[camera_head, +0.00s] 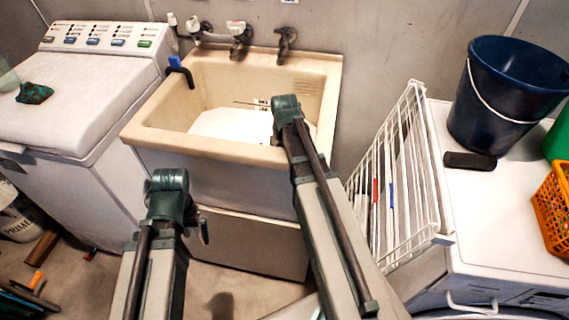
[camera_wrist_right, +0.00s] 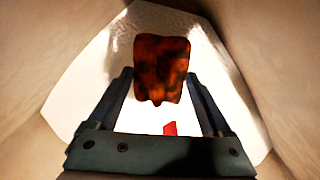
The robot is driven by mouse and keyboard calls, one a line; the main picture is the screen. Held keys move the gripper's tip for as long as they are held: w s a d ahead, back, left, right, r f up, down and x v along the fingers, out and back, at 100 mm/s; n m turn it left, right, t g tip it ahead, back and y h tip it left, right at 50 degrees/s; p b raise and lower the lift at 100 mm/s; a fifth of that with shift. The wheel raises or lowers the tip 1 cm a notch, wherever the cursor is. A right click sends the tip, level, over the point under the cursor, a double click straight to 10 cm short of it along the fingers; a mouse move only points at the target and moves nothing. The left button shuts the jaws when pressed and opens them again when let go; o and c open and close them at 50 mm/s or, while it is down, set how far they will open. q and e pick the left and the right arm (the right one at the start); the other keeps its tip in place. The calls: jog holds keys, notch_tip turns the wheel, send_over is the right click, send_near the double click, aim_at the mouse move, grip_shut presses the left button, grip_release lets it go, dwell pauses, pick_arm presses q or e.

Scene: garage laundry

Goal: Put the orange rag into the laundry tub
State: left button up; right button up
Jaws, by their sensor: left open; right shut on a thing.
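The beige laundry tub (camera_head: 160,137) stands against the back wall in the head view. My right arm reaches over its front rim, and its gripper is hidden there behind the arm. In the right wrist view my right gripper (camera_wrist_right: 160,80) is shut on the orange rag (camera_wrist_right: 162,65), which has dark stains. The rag is held over a bright white surface (camera_wrist_right: 85,85) between the tub's beige walls. I cannot tell whether the rag touches that surface. My left gripper (camera_head: 204,231) shows only as a small dark part beside my left arm, in front of the tub, apart from the rag.
A white washer (camera_head: 85,105) with a dark green cloth (camera_head: 34,93) stands left. Taps (camera_head: 240,40) are above the tub. A white wire rack (camera_head: 405,165) stands right, beside a white machine with a navy bucket (camera_head: 505,95), a black item (camera_head: 470,161) and an orange basket (camera_head: 553,205).

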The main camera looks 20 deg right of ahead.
jog(key=shift+f, duration=0.1)
jog(key=shift+f+b, duration=0.5)
jog(key=shift+b, duration=0.15)
jog(key=o, duration=1.1)
jog(key=shift+o, duration=0.2)
jog(key=shift+r, duration=0.15)
notch_tip(320, 180, up, 13)
jog(key=p, duration=1.3)
notch_tip(320, 180, down, 13)
jog(key=b, duration=1.2)
jog(key=shift+r, duration=0.2)
